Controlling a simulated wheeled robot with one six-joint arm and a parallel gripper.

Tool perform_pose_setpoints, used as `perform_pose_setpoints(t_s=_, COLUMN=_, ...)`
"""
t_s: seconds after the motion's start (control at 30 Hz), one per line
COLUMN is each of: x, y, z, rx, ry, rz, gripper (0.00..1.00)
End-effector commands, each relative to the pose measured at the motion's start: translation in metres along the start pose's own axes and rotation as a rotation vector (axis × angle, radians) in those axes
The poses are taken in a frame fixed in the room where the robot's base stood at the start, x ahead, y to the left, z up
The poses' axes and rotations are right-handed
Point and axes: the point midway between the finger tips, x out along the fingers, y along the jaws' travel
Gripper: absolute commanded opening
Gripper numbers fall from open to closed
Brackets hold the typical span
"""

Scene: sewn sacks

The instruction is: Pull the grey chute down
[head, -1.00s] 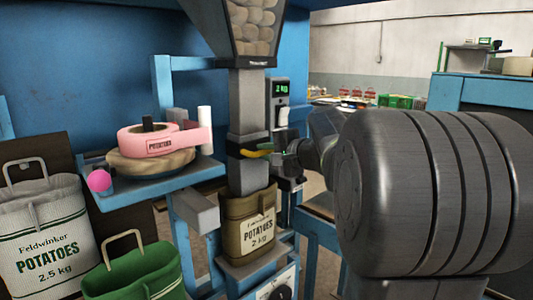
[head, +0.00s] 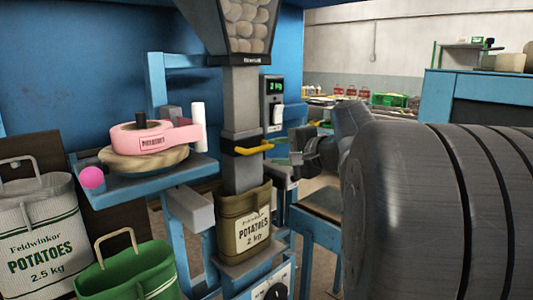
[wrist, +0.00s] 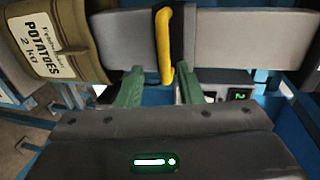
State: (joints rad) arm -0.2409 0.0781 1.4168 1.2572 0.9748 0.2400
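The grey chute (head: 242,105) hangs under the potato hopper. Its lower part (head: 242,175) reaches into the mouth of the olive sack (head: 243,218), and its bottom end is hidden there. A dark collar with a yellow handle (head: 254,148) is on the chute. My gripper (head: 292,150) is to the right of the handle in the head view. In the wrist view my gripper (wrist: 160,74) shows two green fingers spread apart, with the handle (wrist: 163,42) just beyond and between their tips. The fingers do not touch the handle there.
A scale display (head: 272,87) stands close behind the chute. A blue shelf with pink tape roll (head: 150,140) is at left. A white sack (head: 42,240) and a green sack (head: 127,272) stand at lower left. A dial box (head: 272,290) is below the olive sack.

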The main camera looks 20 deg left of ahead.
Motion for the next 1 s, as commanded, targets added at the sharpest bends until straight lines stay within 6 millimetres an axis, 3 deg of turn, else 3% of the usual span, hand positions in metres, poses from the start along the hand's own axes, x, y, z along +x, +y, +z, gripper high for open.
perform_pose_setpoints(t_s=0.2, x=-0.043, y=0.001, z=-0.001, rx=0.001, ry=0.004, rz=0.001, gripper=0.33)
perform_pose_setpoints(t_s=0.4, x=-0.064, y=0.001, z=-0.001, rx=0.002, ry=0.001, rz=0.001, gripper=0.33)
perform_pose_setpoints(t_s=1.0, x=-0.067, y=0.001, z=0.000, rx=0.002, ry=-0.002, rz=0.002, gripper=0.33)
